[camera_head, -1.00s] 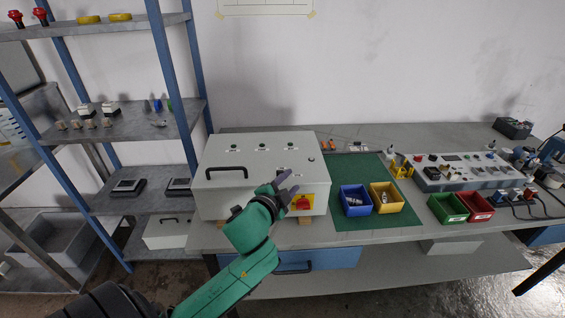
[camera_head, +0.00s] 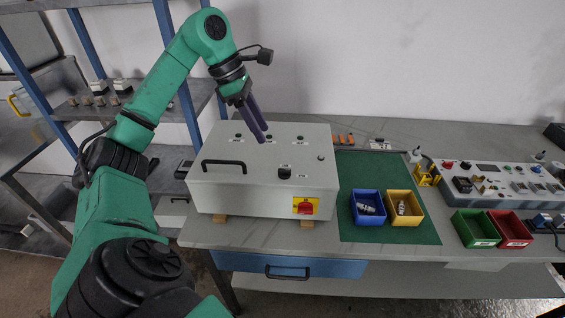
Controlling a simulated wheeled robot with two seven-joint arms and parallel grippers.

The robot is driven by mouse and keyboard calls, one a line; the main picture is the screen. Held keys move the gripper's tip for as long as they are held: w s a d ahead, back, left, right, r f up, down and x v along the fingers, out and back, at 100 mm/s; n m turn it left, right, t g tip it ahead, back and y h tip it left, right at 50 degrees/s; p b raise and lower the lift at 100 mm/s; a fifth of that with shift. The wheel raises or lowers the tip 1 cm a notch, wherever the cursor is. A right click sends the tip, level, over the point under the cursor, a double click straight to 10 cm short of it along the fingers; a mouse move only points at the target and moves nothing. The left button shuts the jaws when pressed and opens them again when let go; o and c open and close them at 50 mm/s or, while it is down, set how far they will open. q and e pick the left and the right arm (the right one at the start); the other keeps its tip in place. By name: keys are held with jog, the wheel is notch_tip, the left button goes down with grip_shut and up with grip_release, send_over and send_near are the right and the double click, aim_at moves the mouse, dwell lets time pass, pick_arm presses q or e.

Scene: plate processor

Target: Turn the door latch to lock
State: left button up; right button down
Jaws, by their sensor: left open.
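The light grey control box (camera_head: 240,195) stands on the grey workbench, with a black bar handle at the left of its top panel. A black knob (camera_head: 285,172), which looks like the door latch, sits near the front right of the panel. It is fully in view, but its exact turn is hard to tell. My left gripper (camera_head: 262,138) has purple fingers and is open and empty. It hangs over the back of the panel, up and left of the knob and apart from it. My right gripper is not in view.
A red switch on a yellow plate (camera_head: 305,206) is on the box's front face. Blue (camera_head: 368,222) and yellow (camera_head: 417,221) bins stand on the green mat right of the box. A blue shelf rack is at left. The bench behind the bins is mostly clear.

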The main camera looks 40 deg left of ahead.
aim_at(283, 169)
pick_arm(q)
jog(key=x, duration=1.2)
grip_shut()
